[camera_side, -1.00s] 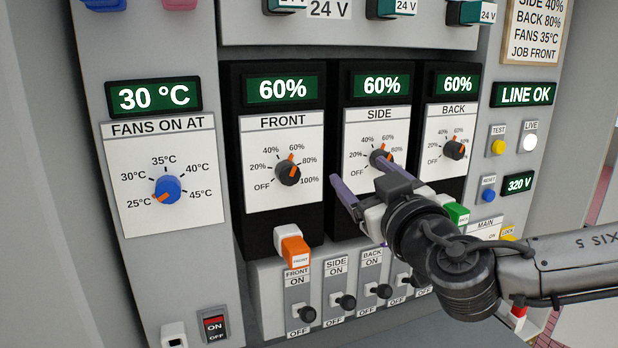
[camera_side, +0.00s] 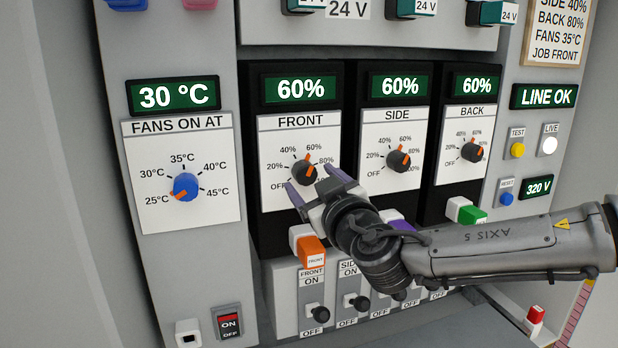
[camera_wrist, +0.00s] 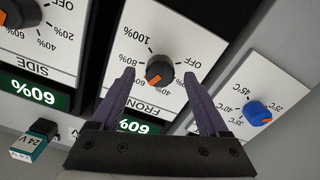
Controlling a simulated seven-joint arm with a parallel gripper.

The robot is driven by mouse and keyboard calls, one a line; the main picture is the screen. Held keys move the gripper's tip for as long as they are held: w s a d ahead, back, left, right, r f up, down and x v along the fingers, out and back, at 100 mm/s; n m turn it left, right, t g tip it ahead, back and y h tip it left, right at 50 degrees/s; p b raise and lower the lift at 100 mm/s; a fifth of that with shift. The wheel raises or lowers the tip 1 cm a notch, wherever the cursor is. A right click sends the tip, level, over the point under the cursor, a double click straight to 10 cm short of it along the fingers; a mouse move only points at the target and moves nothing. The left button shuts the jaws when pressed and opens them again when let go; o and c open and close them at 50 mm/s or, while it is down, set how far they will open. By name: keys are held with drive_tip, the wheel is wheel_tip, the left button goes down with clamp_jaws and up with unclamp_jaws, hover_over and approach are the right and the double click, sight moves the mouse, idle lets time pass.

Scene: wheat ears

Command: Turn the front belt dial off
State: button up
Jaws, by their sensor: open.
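The front dial (camera_side: 303,173) is a black knob with an orange pointer on a white plate labelled FRONT. Its pointer is at the 60% mark. The display above it (camera_side: 301,88) reads 60%. My gripper (camera_side: 313,180) is open in front of the lower part of this plate, its purple fingers towards the panel. In the wrist view the front dial (camera_wrist: 159,70) appears upside down, between the fingertips of my gripper (camera_wrist: 160,74). I see no contact with the dial. Its 100% label is partly covered by a finger in the side view.
The side dial (camera_side: 398,160) and back dial (camera_side: 474,151) are to the right, and the blue fans dial (camera_side: 186,187) is to the left. An orange FRONT plug (camera_side: 311,250) and a row of toggle switches (camera_side: 319,314) lie below my gripper.

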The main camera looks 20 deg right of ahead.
drive_tip(key=shift+w, duration=1)
clamp_jaws()
